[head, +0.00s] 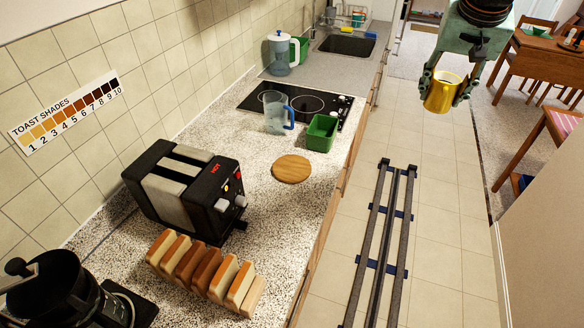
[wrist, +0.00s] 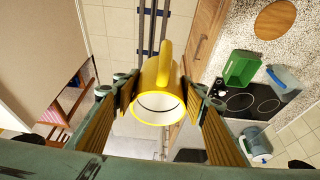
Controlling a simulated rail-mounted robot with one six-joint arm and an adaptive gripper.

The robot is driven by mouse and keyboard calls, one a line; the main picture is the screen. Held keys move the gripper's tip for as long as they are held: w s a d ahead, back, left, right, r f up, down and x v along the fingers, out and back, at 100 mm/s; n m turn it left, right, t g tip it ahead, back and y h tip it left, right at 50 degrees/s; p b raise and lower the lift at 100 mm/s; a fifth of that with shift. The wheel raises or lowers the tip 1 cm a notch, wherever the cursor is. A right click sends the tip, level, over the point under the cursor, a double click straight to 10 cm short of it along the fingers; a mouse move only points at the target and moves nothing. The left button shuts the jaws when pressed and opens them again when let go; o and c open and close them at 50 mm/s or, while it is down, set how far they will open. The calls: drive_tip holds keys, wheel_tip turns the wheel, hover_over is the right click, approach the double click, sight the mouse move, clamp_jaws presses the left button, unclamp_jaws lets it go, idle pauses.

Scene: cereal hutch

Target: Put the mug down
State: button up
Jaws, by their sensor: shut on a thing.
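A yellow mug (head: 443,93) is held in my gripper (head: 450,90) at the upper right of the head view, above the tiled floor and to the right of the counter. In the wrist view the mug (wrist: 160,97) sits between the two ribbed fingers of my gripper (wrist: 160,100), with its opening facing the camera and its handle pointing to the top of the picture. The fingers are shut on its sides. The inside of the mug looks pale; no contents can be made out.
The speckled counter (head: 262,210) holds a toaster (head: 190,190), a toast rack (head: 205,275), a round wooden board (head: 291,169), a green container (head: 321,132), a clear blue jug (head: 276,114) and a black hob (head: 300,100). Bare counter surrounds the board. Rails (head: 380,240) run along the floor.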

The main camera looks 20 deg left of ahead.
drive_tip(key=s+a+f, duration=0.6)
drive_tip(key=a+f, duration=0.2)
drive_tip(key=a, duration=0.2)
drive_tip(key=s+a+f, duration=0.5)
drive_tip(key=a+f, duration=0.3)
drive_tip(key=a, duration=0.2)
drive_tip(key=s+a+f, duration=0.6)
drive_tip(key=a+f, duration=0.2)
drive_tip(key=a, duration=0.3)
drive_tip(key=shift+s+f+b, duration=0.3)
drive_tip(key=shift+f, duration=0.05)
drive_tip(key=shift+w+a, duration=0.1)
drive_tip(key=p, duration=0.9)
approach(293, 164)
drive_tip(key=shift+w+d, duration=0.35)
drive_tip(key=shift+d, duration=0.05)
drive_tip(key=shift+w+a, duration=0.2)
drive_tip(key=shift+w, duration=0.15)
drive_tip(key=shift+f, duration=1.8)
drive_tip(key=shift+f, duration=0.2)
